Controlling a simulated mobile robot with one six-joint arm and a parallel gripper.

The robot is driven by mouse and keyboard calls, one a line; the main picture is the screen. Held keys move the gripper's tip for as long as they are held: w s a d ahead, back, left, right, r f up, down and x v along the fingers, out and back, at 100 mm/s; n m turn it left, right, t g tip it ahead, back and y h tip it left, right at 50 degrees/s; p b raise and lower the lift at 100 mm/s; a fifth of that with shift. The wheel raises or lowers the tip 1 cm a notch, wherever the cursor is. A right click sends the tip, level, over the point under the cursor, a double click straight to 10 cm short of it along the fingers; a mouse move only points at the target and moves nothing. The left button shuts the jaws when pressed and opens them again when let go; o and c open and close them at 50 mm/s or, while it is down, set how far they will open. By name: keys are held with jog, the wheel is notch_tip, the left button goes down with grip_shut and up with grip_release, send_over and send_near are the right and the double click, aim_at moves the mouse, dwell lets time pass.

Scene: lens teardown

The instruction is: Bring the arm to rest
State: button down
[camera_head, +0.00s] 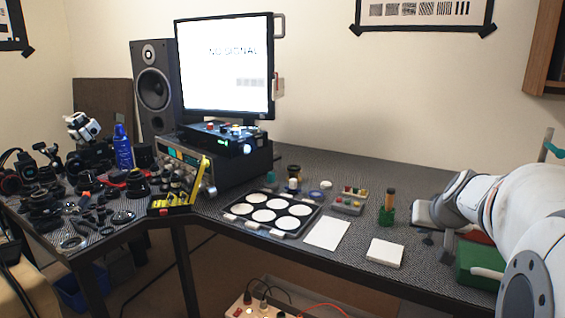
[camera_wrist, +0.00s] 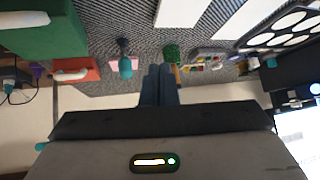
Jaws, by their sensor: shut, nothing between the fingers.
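My arm reaches in from the right edge in the head view, white and jointed, above the right end of the workbench. My gripper (camera_wrist: 160,84) shows in the wrist view with its two dark fingers side by side and touching. Nothing is held between them. In the head view my gripper's fingertips cannot be made out clearly. In the wrist view the fingers overlap the picture of the bench edge, near the green holder (camera_wrist: 172,53).
The bench holds a tray of white discs (camera_head: 268,211), white pads (camera_head: 326,233) and (camera_head: 385,252), a green holder (camera_head: 386,216) with a brown-handled tool, and a green box (camera_head: 478,262) below my arm. Lens parts crowd the left. A monitor (camera_head: 225,65) stands behind.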

jog(key=s+a+r+n+g+y+p, duration=0.1)
jog(key=s+a+r+p, duration=0.35)
jog(key=a, duration=0.25)
jog(key=s+a+r+n+g+y+p, duration=0.1)
jog(key=s+a+r+g+p, duration=0.15)
jog(key=s+a+p, duration=0.35)
jog(key=s+a+r+g+p, duration=0.1)
jog(key=s+a+r+p, duration=0.1)
jog(key=s+a+p, duration=0.1)
jog(key=s+a+r+n+g+p, duration=0.1)
jog(key=s+a+r+p, duration=0.1)
jog(key=s+a+p, duration=0.2)
jog(key=shift+s+r+n+h+p, duration=0.35)
jog(key=shift+s+p, duration=0.85)
jog(key=shift+s, duration=0.8)
